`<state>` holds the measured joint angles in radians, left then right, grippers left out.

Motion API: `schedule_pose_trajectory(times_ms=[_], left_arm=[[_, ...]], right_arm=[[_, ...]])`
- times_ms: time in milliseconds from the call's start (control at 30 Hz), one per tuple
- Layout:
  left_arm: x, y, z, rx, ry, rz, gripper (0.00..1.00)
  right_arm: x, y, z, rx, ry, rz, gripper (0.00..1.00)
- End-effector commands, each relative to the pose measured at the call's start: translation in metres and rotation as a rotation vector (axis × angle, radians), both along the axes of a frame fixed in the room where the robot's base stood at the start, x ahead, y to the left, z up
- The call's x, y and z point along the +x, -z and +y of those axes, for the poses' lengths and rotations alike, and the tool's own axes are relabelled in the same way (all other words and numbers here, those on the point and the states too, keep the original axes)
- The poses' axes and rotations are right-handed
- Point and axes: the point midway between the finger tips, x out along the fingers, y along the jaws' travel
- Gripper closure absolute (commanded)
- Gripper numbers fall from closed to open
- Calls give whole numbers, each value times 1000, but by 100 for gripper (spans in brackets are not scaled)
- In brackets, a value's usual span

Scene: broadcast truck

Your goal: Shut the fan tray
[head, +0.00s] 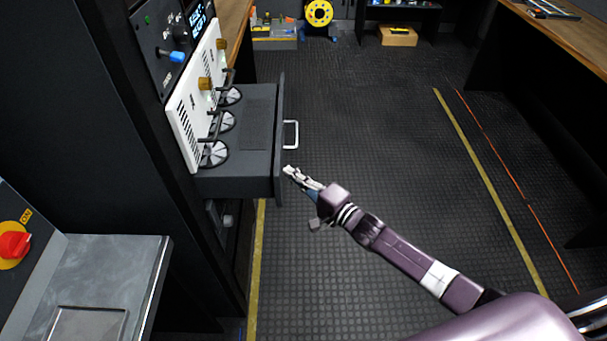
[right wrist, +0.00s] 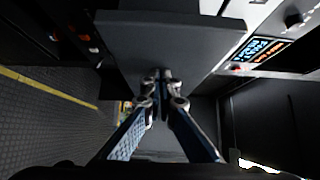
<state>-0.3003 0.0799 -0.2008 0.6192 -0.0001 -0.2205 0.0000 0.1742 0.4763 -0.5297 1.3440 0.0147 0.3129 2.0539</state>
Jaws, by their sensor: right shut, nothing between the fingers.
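The fan tray (head: 257,100) is a dark grey drawer, pulled out of the rack to the right in the head view. Several round fans sit along its inner side. Its front panel (head: 279,165) carries a pale bar handle (head: 291,134). My right gripper (head: 290,171) is shut and empty, with its fingertips close to the front panel, nearer to me than the handle. In the right wrist view the closed fingertips (right wrist: 163,76) overlap a dark grey panel (right wrist: 170,40); I cannot tell whether they touch it. My left gripper is not in view.
White modules (head: 190,115) with brown knobs stand in the rack above the tray. A grey metal desk (head: 100,265) with a red rotary switch (head: 13,246) beside it is at lower left. The floor right of the tray is clear, apart from my right arm above it.

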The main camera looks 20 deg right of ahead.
Motion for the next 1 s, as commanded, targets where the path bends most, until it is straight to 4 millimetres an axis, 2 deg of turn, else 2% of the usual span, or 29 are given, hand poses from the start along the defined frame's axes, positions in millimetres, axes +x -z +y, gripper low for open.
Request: schedule_pose_trajectory(times_ms=[33, 300, 500, 733, 1000], left_arm=[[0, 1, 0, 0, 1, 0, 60], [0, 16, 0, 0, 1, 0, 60], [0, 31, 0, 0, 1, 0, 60], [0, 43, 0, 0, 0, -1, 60], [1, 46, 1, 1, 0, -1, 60]], right_arm=[[4, -1, 15, 7, -3, -3, 100], [26, 0, 94, 10, -5, -3, 100], [40, 2, 144, 7, -4, -2, 100], [51, 1, 181, 4, -2, 0, 100], [55, -1, 194, 2, -2, -1, 100]])
